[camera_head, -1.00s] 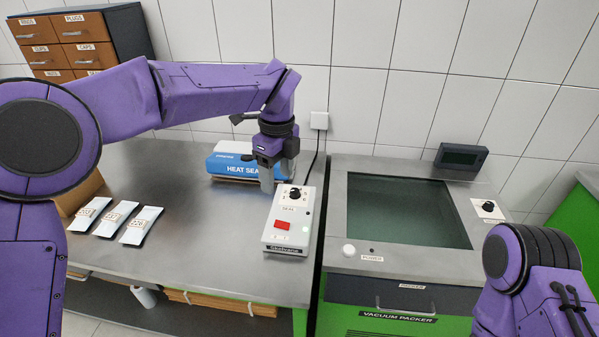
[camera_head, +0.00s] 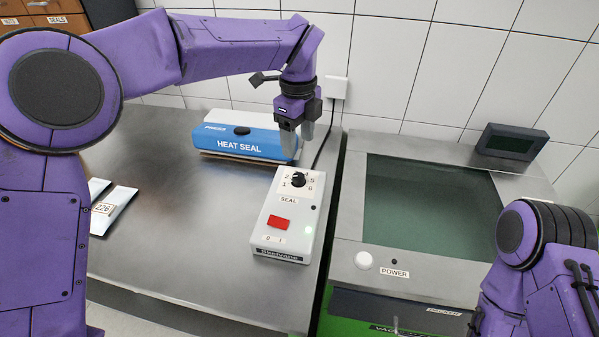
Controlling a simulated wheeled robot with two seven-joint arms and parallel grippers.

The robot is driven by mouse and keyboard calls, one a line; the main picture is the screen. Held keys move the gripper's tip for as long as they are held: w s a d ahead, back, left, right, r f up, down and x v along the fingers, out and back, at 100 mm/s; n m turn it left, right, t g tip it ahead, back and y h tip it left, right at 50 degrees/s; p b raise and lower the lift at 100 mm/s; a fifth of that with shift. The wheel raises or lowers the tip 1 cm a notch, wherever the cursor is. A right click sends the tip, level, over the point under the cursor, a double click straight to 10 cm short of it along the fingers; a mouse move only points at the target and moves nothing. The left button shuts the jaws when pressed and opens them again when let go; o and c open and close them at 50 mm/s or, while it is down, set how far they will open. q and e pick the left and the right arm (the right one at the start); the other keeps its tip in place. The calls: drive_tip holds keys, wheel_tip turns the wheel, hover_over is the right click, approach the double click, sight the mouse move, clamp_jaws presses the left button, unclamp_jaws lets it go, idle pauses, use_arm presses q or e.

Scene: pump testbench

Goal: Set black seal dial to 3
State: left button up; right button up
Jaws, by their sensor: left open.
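The black seal dial (camera_head: 299,180) sits on the top face of the white control box (camera_head: 287,219), above the label SEAL. Numbers ring the dial; 1, 2, 4, 5 and 6 can be made out. The knob covers part of the ring, and I cannot tell its exact setting. My left gripper (camera_head: 299,144) points down just behind the dial, above the box's far end. It is open, empty and apart from the dial. My right arm shows at the lower right, but its gripper is out of view.
The blue heat sealer (camera_head: 243,141) lies behind and left of the box. A red switch (camera_head: 278,223) is on the box's near half. White packets (camera_head: 110,209) lie at the left. The vacuum packer (camera_head: 429,215) stands at the right. The steel table (camera_head: 190,225) is clear between.

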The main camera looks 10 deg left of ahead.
sight(298, 175)
use_arm(q)
wheel_tip(298, 175, down, 10)
drive_tip(key=shift+f+p, duration=0.1)
drive_tip(key=shift+p, duration=0.75)
drive_tip(key=c, duration=1)
